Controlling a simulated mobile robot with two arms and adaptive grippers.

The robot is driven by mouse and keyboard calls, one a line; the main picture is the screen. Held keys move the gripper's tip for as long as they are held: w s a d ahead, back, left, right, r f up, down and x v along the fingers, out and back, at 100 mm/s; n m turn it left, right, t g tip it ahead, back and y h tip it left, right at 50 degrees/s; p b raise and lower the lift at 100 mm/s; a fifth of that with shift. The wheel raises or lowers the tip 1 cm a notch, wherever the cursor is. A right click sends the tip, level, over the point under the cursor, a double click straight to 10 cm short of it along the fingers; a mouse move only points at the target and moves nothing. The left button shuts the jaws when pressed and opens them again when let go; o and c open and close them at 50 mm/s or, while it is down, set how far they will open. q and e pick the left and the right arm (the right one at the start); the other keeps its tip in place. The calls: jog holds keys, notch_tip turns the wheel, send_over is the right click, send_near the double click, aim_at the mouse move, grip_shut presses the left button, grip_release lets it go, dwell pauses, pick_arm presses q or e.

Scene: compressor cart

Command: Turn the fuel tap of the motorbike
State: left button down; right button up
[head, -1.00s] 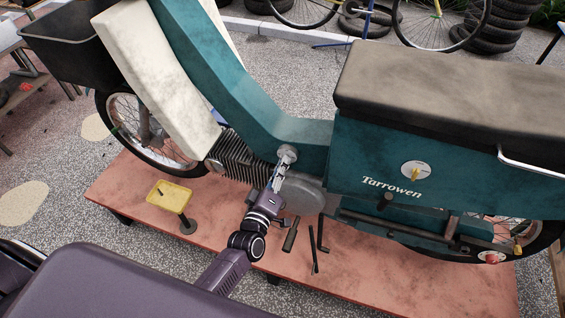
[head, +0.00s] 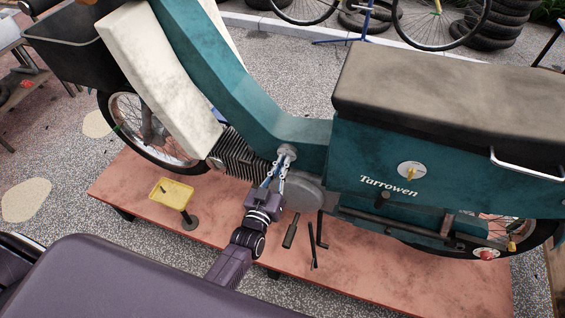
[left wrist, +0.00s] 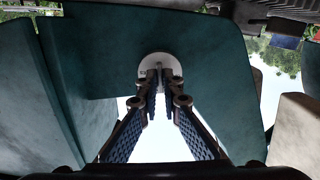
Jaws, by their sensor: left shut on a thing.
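The teal motorbike (head: 265,105) stands on a reddish platform. A round pale fuel tap plate (head: 287,152) sits low on its frame, above the engine. My left gripper (head: 281,168) reaches up to this plate from below, its fingertips at the tap. In the left wrist view the fingers (left wrist: 161,85) converge in front of the pale round plate (left wrist: 163,60). The gripper is shut on the tap's handle, which is mostly hidden between the fingertips. My right gripper is not in view.
A second round plate with a small yellowish pointer (head: 411,170) is on the side panel. The pedal (head: 290,232) and stand parts are close on the right. The platform (head: 360,280) is clear at front right.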

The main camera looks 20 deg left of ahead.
pick_arm(q)
jog(key=shift+m, duration=0.7)
jog(key=shift+f, duration=0.1)
jog(key=c, duration=2.1)
grip_release()
jog(key=shift+s, duration=0.1)
jog(key=s, duration=1.2)
jog(key=shift+a, duration=0.2)
